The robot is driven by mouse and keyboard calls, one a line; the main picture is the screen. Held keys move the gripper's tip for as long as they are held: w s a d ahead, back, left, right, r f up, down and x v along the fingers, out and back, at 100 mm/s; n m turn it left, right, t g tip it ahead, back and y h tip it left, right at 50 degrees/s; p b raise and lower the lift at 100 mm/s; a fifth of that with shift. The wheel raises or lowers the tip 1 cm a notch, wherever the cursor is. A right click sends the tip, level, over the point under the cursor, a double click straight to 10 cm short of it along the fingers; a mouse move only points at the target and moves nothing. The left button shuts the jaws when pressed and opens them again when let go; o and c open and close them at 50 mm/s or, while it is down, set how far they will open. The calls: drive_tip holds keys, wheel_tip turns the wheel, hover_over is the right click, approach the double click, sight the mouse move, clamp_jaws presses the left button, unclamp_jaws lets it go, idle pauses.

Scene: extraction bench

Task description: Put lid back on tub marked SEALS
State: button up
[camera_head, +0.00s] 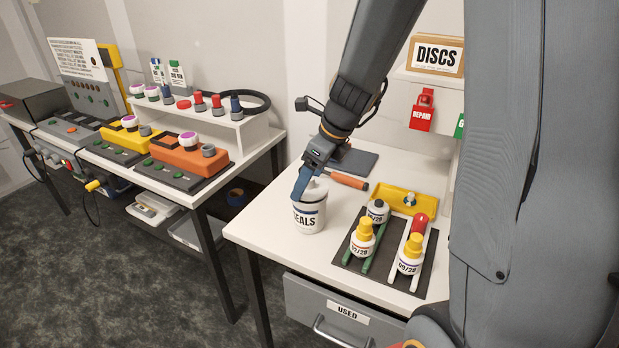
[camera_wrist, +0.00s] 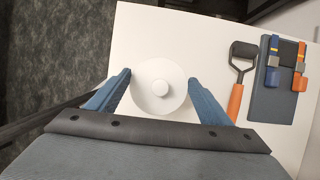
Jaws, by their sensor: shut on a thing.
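The white tub marked SEALS (camera_head: 309,217) stands upright near the left edge of the white bench. My gripper (camera_head: 306,184) points down at the tub's top, its blue fingers at the rim. In the wrist view, a round white lid with a small central knob (camera_wrist: 160,88) lies between the two fingers of my gripper (camera_wrist: 159,80), which is shut on it. The lid hides the tub's opening in that view. The lid is at the tub's mouth, but I cannot tell whether it rests fully on the rim.
An orange-handled tool (camera_head: 348,181) lies close behind the tub, near a dark mat (camera_head: 355,162). A dark rack (camera_head: 431,271) with several small bottles stands to the right, before a yellow tray (camera_head: 388,195). A drawer marked USED (camera_head: 347,312) is below.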

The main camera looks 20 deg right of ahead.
drive_tip(key=shift+f, duration=0.5)
idle(1.3)
drive_tip(key=o, duration=1.1)
drive_tip(key=shift+r+p, duration=2.3)
drive_tip(key=shift+p, duration=0.45)
drive_tip(key=shift+r+p, duration=0.8)
drive_tip(key=shift+r, duration=0.45)
